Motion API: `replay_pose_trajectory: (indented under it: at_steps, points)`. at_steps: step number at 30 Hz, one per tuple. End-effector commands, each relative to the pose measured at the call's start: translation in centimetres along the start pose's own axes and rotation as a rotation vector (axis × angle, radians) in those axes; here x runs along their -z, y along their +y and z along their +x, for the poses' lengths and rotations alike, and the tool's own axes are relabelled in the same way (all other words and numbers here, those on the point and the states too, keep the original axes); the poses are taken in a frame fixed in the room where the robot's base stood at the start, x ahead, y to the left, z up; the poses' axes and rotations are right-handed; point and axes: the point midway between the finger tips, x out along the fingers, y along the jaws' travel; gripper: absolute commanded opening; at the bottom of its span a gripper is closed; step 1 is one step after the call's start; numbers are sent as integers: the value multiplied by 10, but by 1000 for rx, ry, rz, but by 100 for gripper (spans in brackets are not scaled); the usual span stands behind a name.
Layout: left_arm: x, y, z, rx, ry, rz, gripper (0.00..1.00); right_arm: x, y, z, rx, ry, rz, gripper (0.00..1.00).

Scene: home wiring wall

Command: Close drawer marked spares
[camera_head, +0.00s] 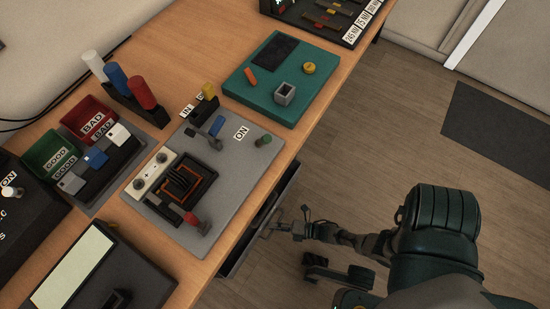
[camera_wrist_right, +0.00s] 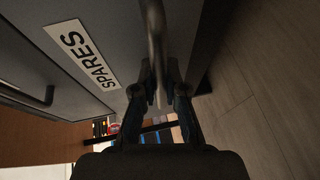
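The drawer marked SPARES (camera_head: 237,254) stands out a little from under the table edge in the head view. In the right wrist view its grey front carries a white label (camera_wrist_right: 82,55) reading SPARES. A bar handle (camera_wrist_right: 156,35) on this front runs down between the fingers of my right gripper (camera_wrist_right: 160,75). In the head view the right gripper (camera_head: 286,228) is at the drawer's front. Its fingers lie close on both sides of the handle; whether they press on it is unclear.
The table (camera_head: 165,60) carries a grey panel (camera_head: 250,160) with switches, a teal board (camera_head: 260,105), and green (camera_head: 48,155) and red (camera_head: 88,118) bins. Another handle (camera_wrist_right: 30,98) shows beside the SPARES front. The floor (camera_head: 400,120) right of the table is mostly clear, with a dark mat (camera_head: 500,135).

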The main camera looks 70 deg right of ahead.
Motion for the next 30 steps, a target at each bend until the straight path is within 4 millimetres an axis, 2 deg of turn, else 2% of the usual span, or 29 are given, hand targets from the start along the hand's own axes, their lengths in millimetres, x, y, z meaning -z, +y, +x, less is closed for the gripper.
replay_pose_trajectory:
  at_steps: [5,13,17,18,19,30]
  points:
    - [-2,0,-1,1,-5,-1,49,0,-2,0,6,0,1,0]
    - [-2,0,-2,1,-6,-1,49,-14,5,34,7,1,0,0]
    - [-2,0,-2,1,-6,-1,49,-12,3,30,9,0,1,0]
    - [-2,0,-2,1,-6,-1,49,-12,3,30,10,0,1,16]
    - [-2,0,-2,1,-6,-1,49,-12,3,30,10,0,1,22]
    - [1,1,-1,-1,-3,-1,49,-13,4,25,7,0,1,22]
